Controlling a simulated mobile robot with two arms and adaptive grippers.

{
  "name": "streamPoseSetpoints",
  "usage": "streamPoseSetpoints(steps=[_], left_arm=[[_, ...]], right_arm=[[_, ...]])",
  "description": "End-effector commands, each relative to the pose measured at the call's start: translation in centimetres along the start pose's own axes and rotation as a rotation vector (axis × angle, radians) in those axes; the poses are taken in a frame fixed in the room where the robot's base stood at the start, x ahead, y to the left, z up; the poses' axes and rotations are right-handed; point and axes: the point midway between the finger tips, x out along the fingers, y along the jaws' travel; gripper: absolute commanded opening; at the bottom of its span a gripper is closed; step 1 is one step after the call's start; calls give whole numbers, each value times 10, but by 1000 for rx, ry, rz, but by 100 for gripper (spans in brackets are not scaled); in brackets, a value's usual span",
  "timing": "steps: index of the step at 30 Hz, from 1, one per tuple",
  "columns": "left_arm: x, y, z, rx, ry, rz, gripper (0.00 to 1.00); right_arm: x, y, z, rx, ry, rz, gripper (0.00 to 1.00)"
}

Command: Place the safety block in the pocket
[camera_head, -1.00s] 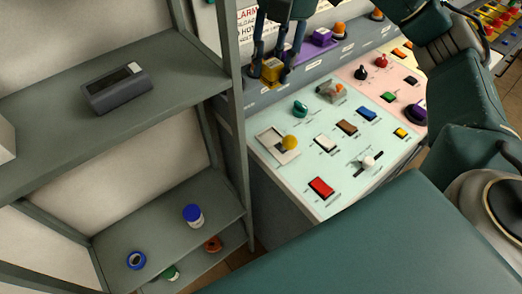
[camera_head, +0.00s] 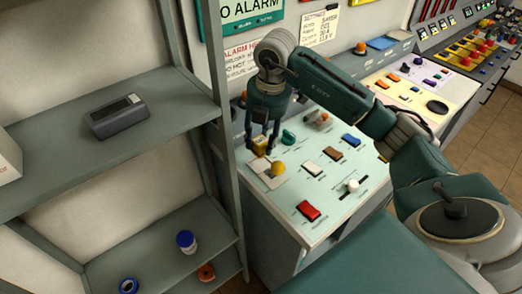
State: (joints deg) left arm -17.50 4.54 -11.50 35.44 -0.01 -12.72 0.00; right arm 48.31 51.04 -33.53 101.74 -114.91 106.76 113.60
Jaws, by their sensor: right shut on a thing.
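My right gripper (camera_head: 261,139) points down over the near left part of the pale green control panel. It is shut on a small yellow block (camera_head: 260,147), which looks like the safety block. The block is just above or at a white plate (camera_head: 254,167) on the panel; I cannot tell whether it touches. A round yellow knob (camera_head: 279,168) stands on the right side of this plate, close to the block. The pocket is not clearly visible; the gripper and block cover part of the plate. My left gripper is out of view.
The panel (camera_head: 330,205) carries a red switch (camera_head: 308,210), a white knob (camera_head: 352,186), a green knob (camera_head: 288,137) and several other switches. A grey shelf rack (camera_head: 170,105) with a dark device (camera_head: 117,115) stands close on the left.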

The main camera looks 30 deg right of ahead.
Motion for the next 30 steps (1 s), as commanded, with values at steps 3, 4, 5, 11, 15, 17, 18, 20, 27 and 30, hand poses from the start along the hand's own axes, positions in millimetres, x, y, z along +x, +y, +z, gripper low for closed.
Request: streamPoseSetpoints(steps=[3,4,5,11,15,17,18,20,27,30], left_arm=[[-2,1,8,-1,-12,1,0],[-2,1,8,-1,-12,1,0],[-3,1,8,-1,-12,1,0],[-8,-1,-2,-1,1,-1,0],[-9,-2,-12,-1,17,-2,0],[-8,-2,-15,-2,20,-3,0],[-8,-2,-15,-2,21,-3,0],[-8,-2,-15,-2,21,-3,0],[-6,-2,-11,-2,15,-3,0],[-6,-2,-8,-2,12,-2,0]], right_arm=[[9,-1,0,0,0,1,0],[10,-1,0,0,0,0,0],[12,-2,0,0,0,-1,0],[37,-6,0,1,1,-4,0],[47,-7,1,1,0,1,0],[47,-6,1,0,0,2,0],[47,-6,1,0,0,2,0],[47,-6,1,0,0,2,0],[50,-7,1,0,0,1,46],[50,-7,1,0,0,1,46]])
